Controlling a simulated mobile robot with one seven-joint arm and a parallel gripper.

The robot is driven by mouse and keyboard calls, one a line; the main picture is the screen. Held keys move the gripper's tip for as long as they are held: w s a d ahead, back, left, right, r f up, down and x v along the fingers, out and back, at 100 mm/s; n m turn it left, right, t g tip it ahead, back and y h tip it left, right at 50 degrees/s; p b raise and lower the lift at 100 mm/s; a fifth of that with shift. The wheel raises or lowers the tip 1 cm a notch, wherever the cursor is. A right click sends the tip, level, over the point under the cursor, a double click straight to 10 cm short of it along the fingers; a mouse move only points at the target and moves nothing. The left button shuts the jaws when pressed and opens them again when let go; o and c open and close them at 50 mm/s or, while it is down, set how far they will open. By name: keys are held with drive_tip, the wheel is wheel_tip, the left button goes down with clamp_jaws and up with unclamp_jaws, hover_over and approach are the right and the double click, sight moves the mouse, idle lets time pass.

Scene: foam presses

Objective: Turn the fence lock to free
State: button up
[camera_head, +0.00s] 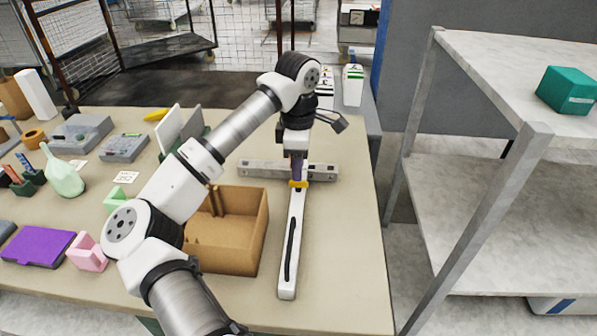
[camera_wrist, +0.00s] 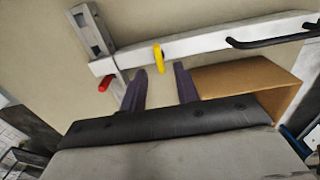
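A T-shaped fence lies on the table, with a long white bar (camera_head: 291,245) and a grey crosspiece (camera_head: 262,169). A small yellow lever (camera_wrist: 158,58) stands across the white bar; it also shows in the head view (camera_head: 300,184). A red knob (camera_wrist: 105,84) sits near the crosspiece. No label shows which of the two is the lock. A black handle (camera_wrist: 275,42) runs along the bar. My gripper (camera_wrist: 160,68) is open, its two dark fingers apart, with the yellow lever just beyond the gap between the fingertips. In the head view my gripper (camera_head: 298,168) points down above the bar; contact cannot be told.
An open cardboard box (camera_head: 262,235) stands close left of the white bar. Several small items, including a purple case (camera_head: 40,247) and a green bottle (camera_head: 64,177), fill the table's left side. A shelf unit (camera_head: 470,210) stands to the right. The table right of the bar is clear.

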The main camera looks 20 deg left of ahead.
sight(299, 186)
drive_tip(key=shift+f+p, duration=0.3)
drive_tip(key=shift+f, duration=1.7)
clamp_jaws()
